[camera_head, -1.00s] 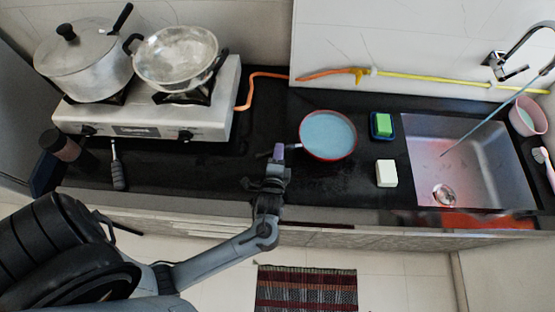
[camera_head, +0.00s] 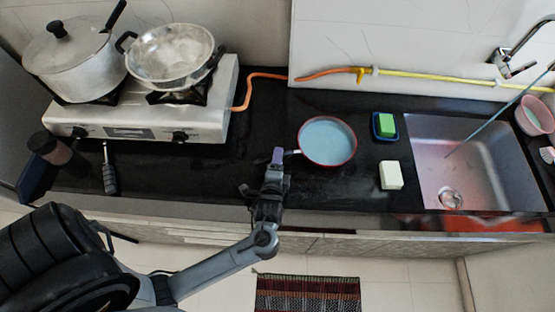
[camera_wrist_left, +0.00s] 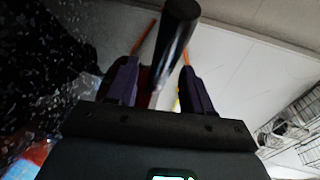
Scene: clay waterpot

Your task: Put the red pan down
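The red pan (camera_head: 328,140), with a pale blue inside and a red rim, appears to sit level on the black counter between the stove and the sink. Its short handle stub points left toward my left gripper (camera_head: 277,157). My left gripper is beside the pan's handle side, just left of the pan. In the left wrist view its two purple-padded fingers (camera_wrist_left: 158,85) are apart. The dark handle (camera_wrist_left: 178,35) shows between and beyond them, with visible gaps at the sides. My right gripper is not in view.
A white stove (camera_head: 150,120) at left carries a lidded pot (camera_head: 75,70) and a metal wok (camera_head: 172,60). A green sponge (camera_head: 385,125) and white block (camera_head: 391,175) lie right of the pan, before the sink (camera_head: 480,165).

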